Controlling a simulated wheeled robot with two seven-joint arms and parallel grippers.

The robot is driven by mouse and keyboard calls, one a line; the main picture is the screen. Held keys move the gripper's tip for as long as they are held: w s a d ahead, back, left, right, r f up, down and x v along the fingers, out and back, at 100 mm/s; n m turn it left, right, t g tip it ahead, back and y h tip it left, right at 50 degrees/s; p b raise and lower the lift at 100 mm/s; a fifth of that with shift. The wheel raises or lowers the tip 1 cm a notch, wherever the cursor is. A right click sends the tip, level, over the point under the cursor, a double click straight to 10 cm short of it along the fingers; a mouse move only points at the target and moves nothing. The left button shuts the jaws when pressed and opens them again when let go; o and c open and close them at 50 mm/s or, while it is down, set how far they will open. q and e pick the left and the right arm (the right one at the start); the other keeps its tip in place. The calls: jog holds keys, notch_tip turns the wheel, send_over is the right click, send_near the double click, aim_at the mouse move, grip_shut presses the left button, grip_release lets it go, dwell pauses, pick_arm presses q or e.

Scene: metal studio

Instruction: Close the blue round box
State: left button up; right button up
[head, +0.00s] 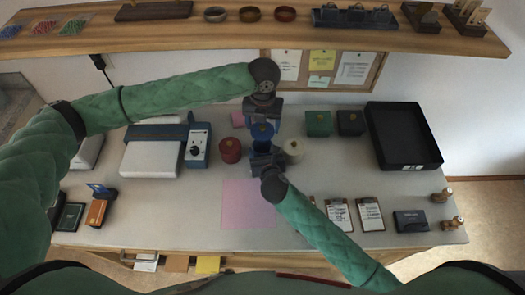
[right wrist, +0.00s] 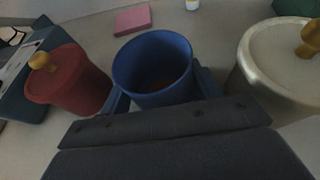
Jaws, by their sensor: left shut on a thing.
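The blue round box (right wrist: 153,75) stands open on the table, and its dark inside shows in the right wrist view. My right gripper (right wrist: 160,95) has one finger on each side of the box, apparently closed on its wall. In the head view the right gripper (head: 266,160) is at the near side of the box (head: 262,147). My left gripper (head: 262,118) is shut on the blue lid (head: 262,132), just beyond and apparently above the box. The lid does not show in the right wrist view. The gripper partly hides the lid's knob.
A red round box (head: 230,150) stands close on the left and a cream one (head: 293,150) close on the right, both lidded. Green (head: 318,123) and dark (head: 350,122) square boxes and a black tray (head: 405,137) are further right. A pink sheet (head: 247,205) lies in front.

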jog(key=c, duration=0.3)
pick_arm(q)
jog(key=shift+f, duration=2.45)
jog(key=shift+f, duration=0.15)
jog(key=shift+f, duration=0.75)
jog(key=shift+f, duration=0.6)
jog(key=o, duration=1)
jog(key=shift+r, duration=3.7)
